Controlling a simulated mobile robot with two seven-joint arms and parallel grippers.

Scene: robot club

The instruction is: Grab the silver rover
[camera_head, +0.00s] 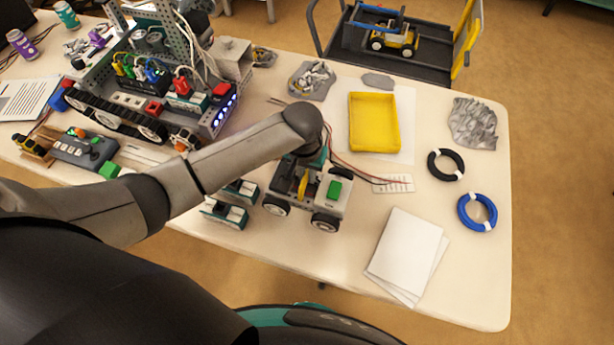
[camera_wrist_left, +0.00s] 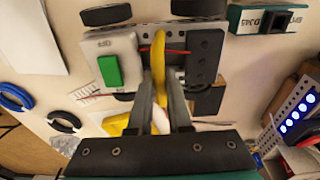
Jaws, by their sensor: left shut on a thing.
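The silver rover (camera_head: 330,205) stands on the table in front of my left arm, a small silver chassis with black wheels, a white box with a green block and a yellow upright handle. In the left wrist view the rover (camera_wrist_left: 130,38) is seen from above, with its yellow handle (camera_wrist_left: 160,50) in the middle. My left gripper (camera_wrist_left: 161,85) is shut on this handle, one finger on each side. In the head view the left gripper (camera_head: 305,178) is largely hidden by my own forearm. The rover's wheels appear to be on the table. My right gripper is not in view.
A large tracked robot (camera_head: 150,95) stands at left. A yellow tray (camera_head: 375,93), black coil (camera_head: 446,164), blue coil (camera_head: 477,212) and white papers (camera_head: 406,255) lie to the right. Teal-edged modules (camera_head: 225,212) sit close left of the rover. A cart (camera_head: 435,72) stands beyond the table.

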